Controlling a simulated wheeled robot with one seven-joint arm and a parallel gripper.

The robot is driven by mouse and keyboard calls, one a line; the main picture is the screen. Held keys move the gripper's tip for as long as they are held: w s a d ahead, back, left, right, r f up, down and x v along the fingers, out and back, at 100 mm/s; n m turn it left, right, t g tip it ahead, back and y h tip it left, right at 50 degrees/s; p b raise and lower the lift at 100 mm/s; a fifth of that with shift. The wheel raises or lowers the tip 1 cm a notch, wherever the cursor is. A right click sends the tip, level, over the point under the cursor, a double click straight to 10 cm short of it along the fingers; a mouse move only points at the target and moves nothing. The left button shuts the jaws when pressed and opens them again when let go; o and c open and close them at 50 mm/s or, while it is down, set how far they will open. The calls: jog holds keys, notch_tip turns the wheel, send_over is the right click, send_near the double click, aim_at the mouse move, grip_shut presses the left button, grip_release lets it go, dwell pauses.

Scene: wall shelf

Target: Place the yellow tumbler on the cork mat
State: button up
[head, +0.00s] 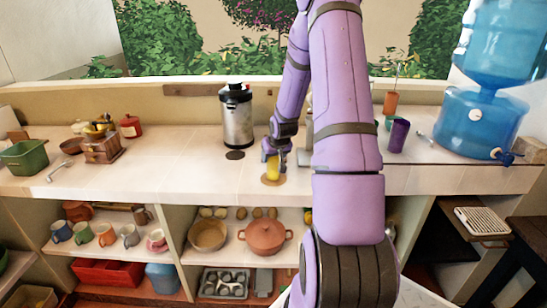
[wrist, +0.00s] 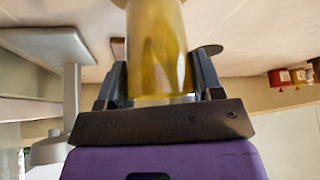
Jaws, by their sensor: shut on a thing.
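The yellow tumbler (head: 272,168) is upright on or just above the round cork mat (head: 264,181) on the counter in the head view. I cannot tell whether its base touches the mat. My gripper (head: 277,158) is shut on the tumbler from behind and above. In the wrist view the tumbler (wrist: 158,50) fills the space between the two fingers of my gripper (wrist: 160,82).
A purple cup (head: 398,136) and a blue water dispenser (head: 480,120) stand at right. Counter left of the cork mat is clear. Shelves below hold pots and mugs.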

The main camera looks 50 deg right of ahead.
jog(key=shift+f, duration=0.25)
jog(key=shift+f, duration=0.1)
jog(key=o, duration=1.5)
jog(key=shift+o, duration=0.2)
